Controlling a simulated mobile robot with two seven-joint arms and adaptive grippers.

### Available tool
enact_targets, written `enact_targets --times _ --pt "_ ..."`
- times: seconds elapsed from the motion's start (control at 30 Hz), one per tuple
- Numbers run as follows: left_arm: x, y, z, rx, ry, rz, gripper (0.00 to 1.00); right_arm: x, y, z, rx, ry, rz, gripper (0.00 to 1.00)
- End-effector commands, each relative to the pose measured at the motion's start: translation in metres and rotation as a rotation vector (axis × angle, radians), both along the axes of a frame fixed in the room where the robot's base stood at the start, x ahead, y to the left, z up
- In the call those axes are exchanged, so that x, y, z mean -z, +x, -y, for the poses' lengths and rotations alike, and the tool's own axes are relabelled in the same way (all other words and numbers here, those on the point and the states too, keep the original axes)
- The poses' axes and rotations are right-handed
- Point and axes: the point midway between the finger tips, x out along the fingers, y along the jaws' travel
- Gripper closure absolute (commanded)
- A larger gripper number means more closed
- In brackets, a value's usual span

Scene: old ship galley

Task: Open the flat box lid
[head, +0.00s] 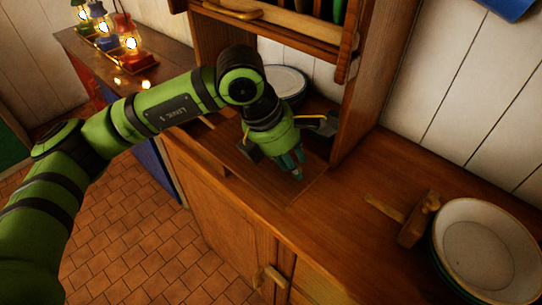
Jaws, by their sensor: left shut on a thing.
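A flat wooden box lid (243,158) lies low on the counter, below the shelf unit and close in colour to the wood around it. My left gripper (293,168) reaches in from the left and points down at the right part of the lid. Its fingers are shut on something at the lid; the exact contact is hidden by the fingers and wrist. The lid looks flat, and I cannot tell whether it is raised at all. My right gripper is out of view.
The shelf unit's side post (358,90) stands right of the gripper. A plate (286,80) stands behind it. A wooden mallet (414,222) and stacked bowls (483,250) are on the right counter. Lit lanterns (130,42) stand far left. The counter between post and mallet is clear.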

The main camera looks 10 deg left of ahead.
Motion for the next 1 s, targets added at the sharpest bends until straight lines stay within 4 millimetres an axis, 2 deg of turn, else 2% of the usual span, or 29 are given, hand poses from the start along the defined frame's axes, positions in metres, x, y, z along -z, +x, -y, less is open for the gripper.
enact_targets --times 0.03,0.1,0.3,0.47,0.8,0.83,0.87,1.0 --pt "0.002 -0.006 0.012 0.007 -0.005 0.009 1.00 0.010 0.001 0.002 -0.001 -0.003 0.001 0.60" --pt "0.001 -0.013 0.023 0.007 -0.004 0.009 1.00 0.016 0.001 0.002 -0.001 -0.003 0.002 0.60" --pt "-0.001 -0.027 0.044 0.002 -0.006 0.007 1.00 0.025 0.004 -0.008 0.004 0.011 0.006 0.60" --pt "-0.002 -0.031 0.050 -0.002 -0.005 0.006 1.00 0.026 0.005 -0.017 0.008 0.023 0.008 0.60" --pt "-0.003 -0.031 0.050 -0.002 -0.005 0.006 1.00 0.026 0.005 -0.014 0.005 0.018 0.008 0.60" --pt "-0.003 -0.031 0.050 -0.002 -0.005 0.006 0.57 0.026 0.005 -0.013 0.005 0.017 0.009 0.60" --pt "-0.003 -0.031 0.050 -0.002 -0.005 0.006 0.48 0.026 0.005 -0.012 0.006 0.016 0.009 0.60" --pt "-0.002 -0.032 0.050 -0.002 -0.004 0.004 0.48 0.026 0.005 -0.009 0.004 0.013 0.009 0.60"
